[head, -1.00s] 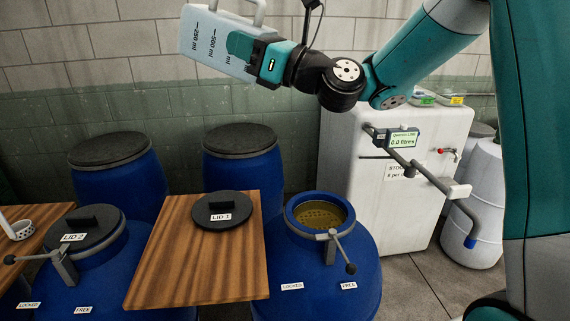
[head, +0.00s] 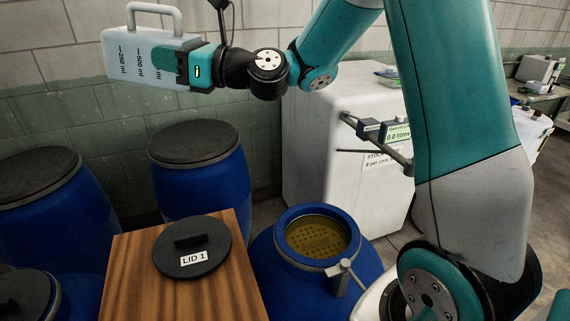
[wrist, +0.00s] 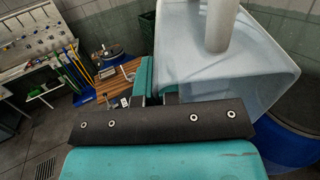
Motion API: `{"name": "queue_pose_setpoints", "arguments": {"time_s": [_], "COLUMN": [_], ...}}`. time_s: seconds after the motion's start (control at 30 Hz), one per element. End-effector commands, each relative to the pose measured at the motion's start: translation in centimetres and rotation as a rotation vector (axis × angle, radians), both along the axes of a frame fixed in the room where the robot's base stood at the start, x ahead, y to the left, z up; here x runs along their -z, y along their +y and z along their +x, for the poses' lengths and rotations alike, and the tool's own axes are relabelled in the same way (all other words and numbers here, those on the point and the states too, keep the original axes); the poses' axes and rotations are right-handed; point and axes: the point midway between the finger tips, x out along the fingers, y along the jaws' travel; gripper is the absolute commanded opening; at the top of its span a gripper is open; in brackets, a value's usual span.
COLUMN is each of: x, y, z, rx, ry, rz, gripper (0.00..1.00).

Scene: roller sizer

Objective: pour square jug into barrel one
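The square jug (head: 140,62) is a pale blue box with a grey handle and ml marks. It is held in the air at the upper left of the head view. My gripper (head: 182,66) is shut on its side. In the wrist view the jug (wrist: 225,65) fills the upper right, and my gripper (wrist: 155,98) is against it. Barrel one, taken to be the blue barrel (head: 268,262) beside the lid, stands open below and right of the jug. Brown liquid or a perforated surface (head: 316,236) shows inside its mouth. LID 1 (head: 195,250) lies on the wooden board.
The wooden board (head: 130,275) is left of the open barrel. Closed blue barrels (head: 205,180) stand behind it. A white tank (head: 320,150) stands at the back, with a display (head: 397,133) reading 0.0 litres. A lever clamp (head: 342,272) sits on the open barrel's rim.

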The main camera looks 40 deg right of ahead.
Motion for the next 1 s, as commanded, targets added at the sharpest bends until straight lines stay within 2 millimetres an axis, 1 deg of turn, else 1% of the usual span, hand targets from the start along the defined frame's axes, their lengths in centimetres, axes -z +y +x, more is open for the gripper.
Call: {"name": "queue_pose_setpoints", "arguments": {"time_s": [0.03, 0.1, 0.17, 0.2, 0.27, 0.3, 0.37, 0.4, 0.47, 0.6, 0.7, 0.8, 0.9, 1.0], "x": [2.2, 5.1, 7.5, 9.1, 11.5, 13.0, 15.3, 16.8, 18.9, 23.8, 26.7, 29.0, 30.6, 31.5], "y": [-0.8, -2.0, -3.0, -3.7, -4.8, -5.6, -6.8, -7.7, -9.0, -12.4, -14.9, -17.1, -18.8, -20.0], "z": [0.5, 0.9, 1.1, 1.2, 1.2, 1.2, 1.0, 0.8, 0.3, -1.4, -3.0, -4.7, -6.2, -7.3], "rx": [0.014, 0.029, 0.039, 0.045, 0.053, 0.058, 0.065, 0.072, 0.079, 0.106, 0.130, 0.155, 0.177, 0.193], "ry": [0.045, 0.115, 0.180, 0.227, 0.299, 0.349, 0.427, 0.478, 0.556, 0.734, 0.847, 0.938, 1.005, 1.047], "rz": [-0.043, -0.114, -0.178, -0.223, -0.292, -0.340, -0.411, -0.457, -0.525, -0.669, -0.748, -0.803, -0.836, -0.854], "gripper": [0.00, 0.00, 0.00, 0.00, 0.00, 0.00, 0.00, 0.00, 0.00, 0.00, 0.00, 0.00, 0.00, 0.00]}}
